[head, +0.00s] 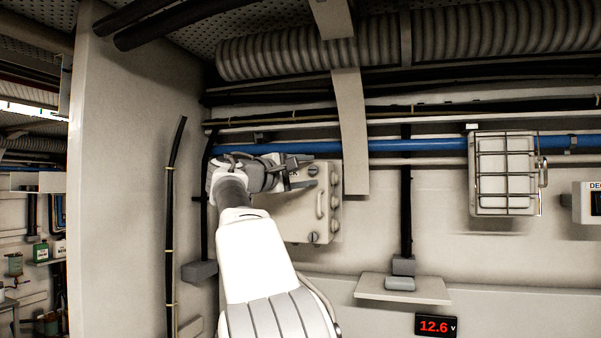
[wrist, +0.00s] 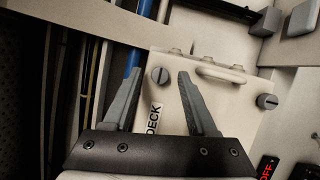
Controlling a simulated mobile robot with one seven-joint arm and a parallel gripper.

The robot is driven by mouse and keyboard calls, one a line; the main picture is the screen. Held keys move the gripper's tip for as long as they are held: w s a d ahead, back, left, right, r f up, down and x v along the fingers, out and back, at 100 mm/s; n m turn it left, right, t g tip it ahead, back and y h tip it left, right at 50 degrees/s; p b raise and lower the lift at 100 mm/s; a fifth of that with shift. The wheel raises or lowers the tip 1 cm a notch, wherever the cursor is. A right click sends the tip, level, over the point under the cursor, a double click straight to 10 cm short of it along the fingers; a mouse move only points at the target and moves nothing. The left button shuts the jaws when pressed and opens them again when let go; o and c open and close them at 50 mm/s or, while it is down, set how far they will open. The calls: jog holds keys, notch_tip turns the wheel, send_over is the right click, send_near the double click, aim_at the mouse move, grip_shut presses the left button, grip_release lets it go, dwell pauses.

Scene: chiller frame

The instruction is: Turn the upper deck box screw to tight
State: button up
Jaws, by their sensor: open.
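The deck box (head: 297,222) is a pale box on the wall, with a handle on its front. Its upper screw (wrist: 160,75) is a grey slotted knob; the slot looks slanted in the wrist view. My gripper (wrist: 159,73) is open and empty, with the screw showing between its fingertips and gaps on both sides. How far the tips are from the box face is hard to tell. In the head view my gripper (head: 312,171) reaches in from the left over the box's upper part. The lower screw (head: 313,238) is clear, and also shows in the wrist view (wrist: 267,101).
A blue pipe (head: 420,145) runs along the wall just above the box. A flat strap (head: 352,130) hangs beside it at right. A caged lamp (head: 503,172) is further right. A small shelf (head: 430,291) juts out below right. A panel (head: 125,190) stands at left.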

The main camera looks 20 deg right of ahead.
jog(key=b+v, duration=0.5)
jog(key=v, duration=1.2)
jog(key=shift+a, duration=0.25)
jog(key=shift+d, duration=0.1)
jog(key=s+d+f+y, duration=0.2)
jog(key=f+y, duration=0.1)
jog(key=f, duration=0.3)
jog(key=s+d+f+y+b, duration=0.1)
jog(key=s+d+f+y, duration=0.2)
jog(key=f, duration=0.3)
jog(key=s+d+f+y, duration=0.2)
jog(key=f+y, duration=0.1)
jog(key=f, duration=0.3)
jog(key=s+a+f+m+g+y, duration=0.1)
jog(key=s+a+f+m+y, duration=0.2)
jog(key=s+a+f, duration=0.3)
jog(key=s+a+f+m+g+y+b, duration=0.1)
jog(key=s+a+f+m+y, duration=0.2)
jog(key=s+f, duration=1.4)
notch_tip(320, 180, down, 5)
jog(key=a+y, duration=0.2)
jog(key=a, duration=0.1)
jog(key=shift+r, duration=0.2)
jog(key=shift+s, duration=0.1)
